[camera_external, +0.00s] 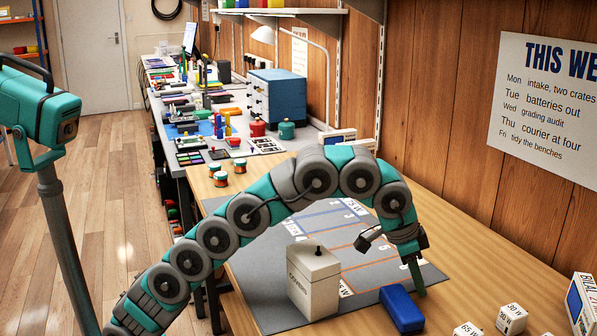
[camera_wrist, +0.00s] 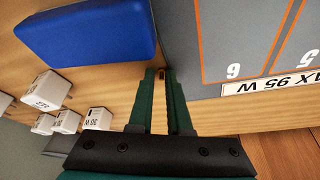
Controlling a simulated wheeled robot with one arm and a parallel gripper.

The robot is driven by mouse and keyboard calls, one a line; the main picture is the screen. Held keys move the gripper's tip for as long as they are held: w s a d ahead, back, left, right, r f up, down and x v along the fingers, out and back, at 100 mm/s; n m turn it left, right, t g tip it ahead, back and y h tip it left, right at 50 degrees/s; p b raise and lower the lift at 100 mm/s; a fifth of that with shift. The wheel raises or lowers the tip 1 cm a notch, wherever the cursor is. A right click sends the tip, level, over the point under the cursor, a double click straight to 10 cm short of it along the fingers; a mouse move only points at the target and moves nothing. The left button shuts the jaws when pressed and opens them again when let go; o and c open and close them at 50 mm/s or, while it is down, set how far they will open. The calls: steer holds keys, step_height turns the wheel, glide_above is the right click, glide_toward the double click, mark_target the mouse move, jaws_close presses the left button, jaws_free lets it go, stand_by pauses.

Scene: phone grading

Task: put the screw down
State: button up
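My gripper (camera_wrist: 161,75) points down with its two green fingers close together. A tiny dark, brownish piece, which looks like the screw (camera_wrist: 161,73), shows between the fingertips; its shape is too small to make out. In the wrist view the tips are over the wooden bench, between a blue block and the grey mat's edge. In the external view my gripper (camera_external: 418,284) is low beside the blue block (camera_external: 402,309), at the mat's near right edge. The screw cannot be made out there. I cannot tell whether the tips touch the bench.
The grey mat (camera_external: 262,285) has numbered, outlined spaces. A white box (camera_external: 313,282) with a black knob stands on it. White wattage cubes (camera_external: 511,318) stand at the near right, by a blue-and-white carton (camera_external: 582,305). Small jars (camera_external: 221,178) stand at the bench's far left.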

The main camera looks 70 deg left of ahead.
steer(key=shift+w+a, duration=0.1)
steer(key=shift+a, duration=0.15)
steer(key=shift+a+r, duration=0.1)
steer(key=shift+r, duration=0.4)
steer(key=p+v, duration=0.4)
steer(key=v, duration=0.6)
steer(key=shift+s+r, duration=0.25)
steer(key=shift+r, duration=0.05)
steer(key=shift+o, duration=0.7)
steer(key=shift+s+r, duration=0.15)
steer(key=shift+r, duration=0.15)
